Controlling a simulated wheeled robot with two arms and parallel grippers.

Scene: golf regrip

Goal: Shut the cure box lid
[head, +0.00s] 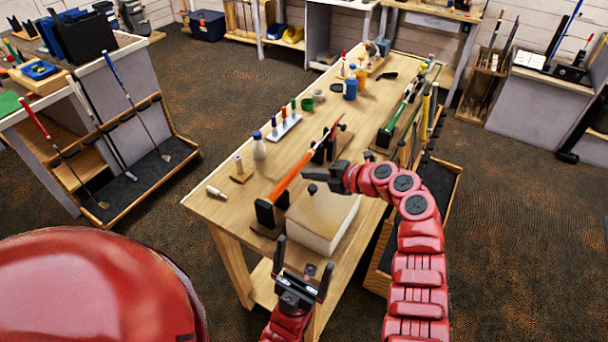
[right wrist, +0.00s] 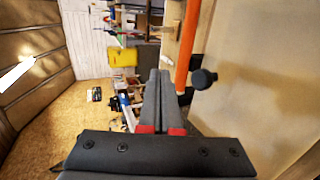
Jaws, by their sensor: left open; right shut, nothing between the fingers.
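The cure box (head: 307,237) is a cream box with a tan top, standing on the near part of the workbench. Its lid (head: 325,207) looks flat over the box; I cannot tell whether a gap is left. A black knob (head: 312,188) sits by the lid's far edge and also shows in the right wrist view (right wrist: 204,79), beside the tan panel. My right gripper (head: 306,172) is shut and empty, just beyond the knob and apart from it in the wrist view. My left gripper (head: 303,262) is open and empty, in front of the box.
An orange-shafted club (head: 292,175) lies in black holders (head: 265,213) along the box's left side, close to my right gripper. Bottles, a rack of coloured tubes (head: 283,128) and a green-gripped club (head: 400,110) are farther along the workbench (head: 220,190).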

